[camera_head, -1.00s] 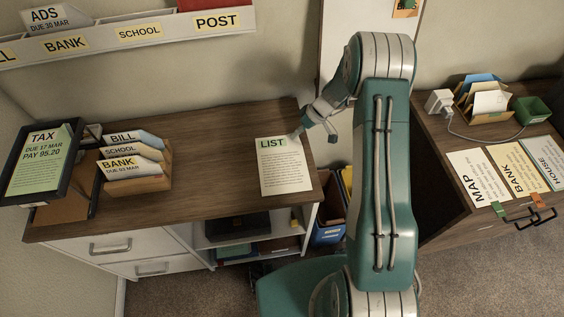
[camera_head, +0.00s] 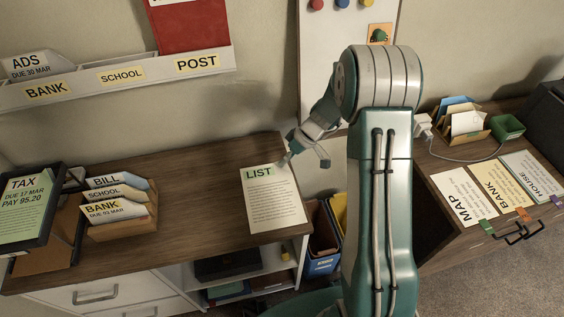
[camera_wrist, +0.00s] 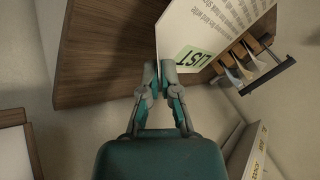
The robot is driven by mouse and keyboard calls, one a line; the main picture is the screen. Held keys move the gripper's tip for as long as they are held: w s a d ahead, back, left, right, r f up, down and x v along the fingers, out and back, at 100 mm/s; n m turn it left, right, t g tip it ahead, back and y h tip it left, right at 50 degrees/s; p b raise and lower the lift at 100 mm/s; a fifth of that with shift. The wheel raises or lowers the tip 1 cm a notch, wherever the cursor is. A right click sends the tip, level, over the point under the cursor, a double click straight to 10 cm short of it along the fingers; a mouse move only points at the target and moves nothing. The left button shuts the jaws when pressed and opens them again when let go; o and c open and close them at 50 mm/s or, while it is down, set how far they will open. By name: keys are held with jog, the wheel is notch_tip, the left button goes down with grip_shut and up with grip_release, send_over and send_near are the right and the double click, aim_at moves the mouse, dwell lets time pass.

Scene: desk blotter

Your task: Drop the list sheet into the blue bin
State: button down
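The list sheet (camera_head: 272,205) is a white page with a green LIST heading, lying along the right end of the left desk. My gripper (camera_head: 285,160) is at its top right corner. In the wrist view, the fingertips (camera_wrist: 159,70) are nearly together, with the edge of the list sheet (camera_wrist: 205,25) between them. They look shut on that corner. The blue bin (camera_head: 322,267) stands on the floor just right of this desk, below my gripper. Its top is open, and my arm stands close to its right side.
A yellow bin (camera_head: 339,208) stands behind the blue one. The left desk (camera_head: 195,190) also holds a sorter with BILL, SCHOOL and BANK envelopes (camera_head: 120,208) and a TAX frame (camera_head: 25,210). The right desk holds MAP (camera_head: 462,197), BANK and HOUSE sheets.

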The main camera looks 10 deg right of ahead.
notch_tip(320, 180, up, 5)
send_over(293, 194)
jog(key=shift+r, duration=0.1)
jog(key=w+f+m+t, duration=0.1)
jog(key=w+f+m, duration=0.1)
jog(key=w, duration=0.1)
jog(key=w+f+m+t, duration=0.1)
jog(key=w+f+m, duration=0.1)
jog(key=w, duration=0.2)
jog(key=w+f+m+t+h, duration=0.1)
jog(key=w+f+m+t, duration=0.1)
jog(key=w+f, duration=0.1)
jog(key=shift+w+d+m, duration=0.3)
jog(key=shift+w, duration=0.3)
jog(key=shift+s, duration=0.2)
